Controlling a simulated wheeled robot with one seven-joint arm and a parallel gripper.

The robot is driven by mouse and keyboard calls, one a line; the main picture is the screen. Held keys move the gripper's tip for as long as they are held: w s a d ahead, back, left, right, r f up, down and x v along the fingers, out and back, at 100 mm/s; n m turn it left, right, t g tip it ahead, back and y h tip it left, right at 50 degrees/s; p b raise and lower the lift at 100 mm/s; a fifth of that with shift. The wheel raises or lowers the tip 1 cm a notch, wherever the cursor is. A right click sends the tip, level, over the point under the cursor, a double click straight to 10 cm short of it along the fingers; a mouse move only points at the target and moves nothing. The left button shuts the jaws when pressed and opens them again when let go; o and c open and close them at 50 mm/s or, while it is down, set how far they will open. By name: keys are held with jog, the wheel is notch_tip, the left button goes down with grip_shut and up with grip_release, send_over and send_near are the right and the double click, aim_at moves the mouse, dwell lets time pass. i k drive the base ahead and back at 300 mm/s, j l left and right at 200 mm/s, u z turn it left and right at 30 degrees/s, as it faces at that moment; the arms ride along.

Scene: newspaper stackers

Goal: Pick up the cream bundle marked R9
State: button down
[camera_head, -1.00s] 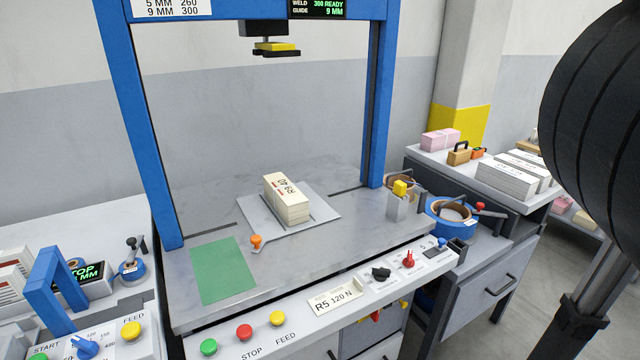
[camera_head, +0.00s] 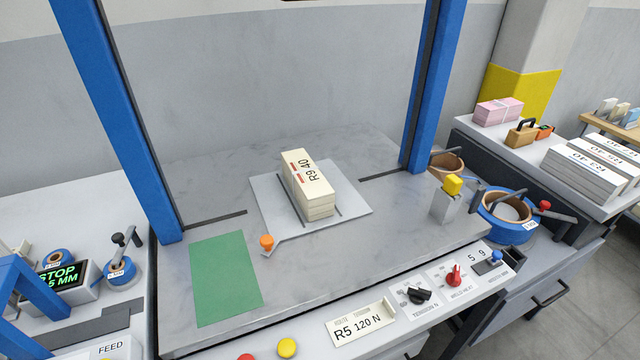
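The cream bundle marked R9 40 (camera_head: 309,184) lies on a light grey metal plate (camera_head: 349,205) in the middle of the strapping machine's table (camera_head: 390,238). It is a stack of cream sheets with red marks beside the lettering on top. Nothing touches it from above. My gripper is not in view.
Blue frame posts (camera_head: 118,122) stand left and right of the plate. An orange knob (camera_head: 267,243) sits at its front left corner, beside a green mat (camera_head: 226,277). A yellow-topped block (camera_head: 447,200) stands right. Blue tape reels (camera_head: 507,212) and white bundles (camera_head: 590,168) lie farther right.

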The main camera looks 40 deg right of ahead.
aim_at(313, 193)
jog(key=i+j+z, duration=0.2)
jog(key=j+z, duration=0.25)
jog(key=j, duration=0.15)
jog(key=i+j+z, duration=0.1)
jog(key=j+z, duration=0.35)
jog(key=j, duration=0.15)
jog(key=j+z, duration=0.45)
jog(key=j, duration=0.2)
